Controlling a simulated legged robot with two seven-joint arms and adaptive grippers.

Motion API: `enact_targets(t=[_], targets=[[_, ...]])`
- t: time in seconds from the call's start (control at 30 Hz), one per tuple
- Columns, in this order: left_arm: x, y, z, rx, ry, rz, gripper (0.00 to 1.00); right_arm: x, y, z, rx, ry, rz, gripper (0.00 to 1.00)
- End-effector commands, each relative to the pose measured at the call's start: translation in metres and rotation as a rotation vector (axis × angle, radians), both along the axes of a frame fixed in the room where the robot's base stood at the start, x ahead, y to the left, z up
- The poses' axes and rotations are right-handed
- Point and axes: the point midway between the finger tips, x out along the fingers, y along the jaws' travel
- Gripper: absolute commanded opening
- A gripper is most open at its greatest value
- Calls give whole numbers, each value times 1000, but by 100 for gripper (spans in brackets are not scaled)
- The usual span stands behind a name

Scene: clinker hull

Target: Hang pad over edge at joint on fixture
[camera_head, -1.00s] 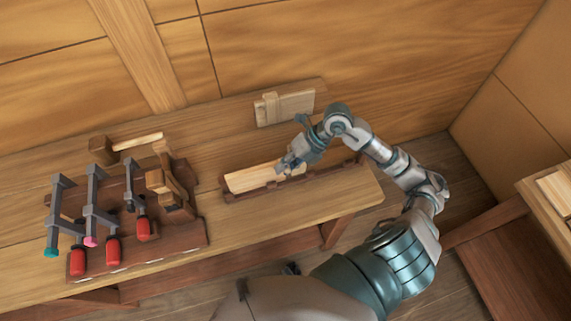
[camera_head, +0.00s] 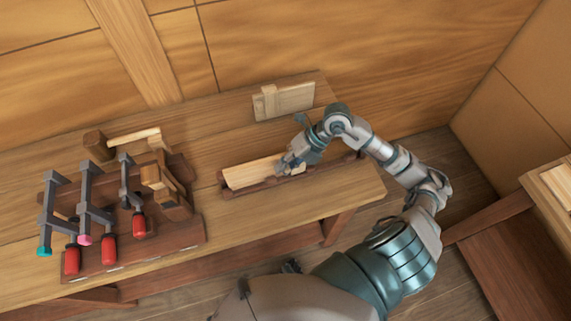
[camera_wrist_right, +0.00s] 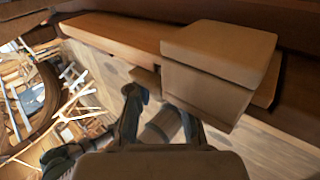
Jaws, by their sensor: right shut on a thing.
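The fixture (camera_head: 237,190) is a dark wooden cradle on the bench, with a pale plank (camera_head: 250,173) lying along it. My right gripper (camera_head: 287,166) is at the plank's right part, low over it. The wrist view shows a pale, angular pad (camera_wrist_right: 220,55), with a flat top and a side hanging down, at the edge of a long board (camera_wrist_right: 125,32). The exact grip and the joint are hidden. My left gripper is not in view.
A board with a small block (camera_head: 285,102) leans at the back. Bare bench (camera_head: 230,222) lies in front of the fixture.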

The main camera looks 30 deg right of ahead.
Motion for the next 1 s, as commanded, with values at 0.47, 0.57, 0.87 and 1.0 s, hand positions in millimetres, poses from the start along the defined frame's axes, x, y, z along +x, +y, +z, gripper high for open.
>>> enact_targets(t=[0.47,0.57,0.87,1.0], targets=[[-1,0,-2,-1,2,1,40,0,0,-2,0,0,0,0],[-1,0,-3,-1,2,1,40,0,0,-4,0,0,0,22],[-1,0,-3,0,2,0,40,0,0,-3,0,0,0,49],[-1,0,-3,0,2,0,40,0,-2,-2,-1,1,-1,49]])
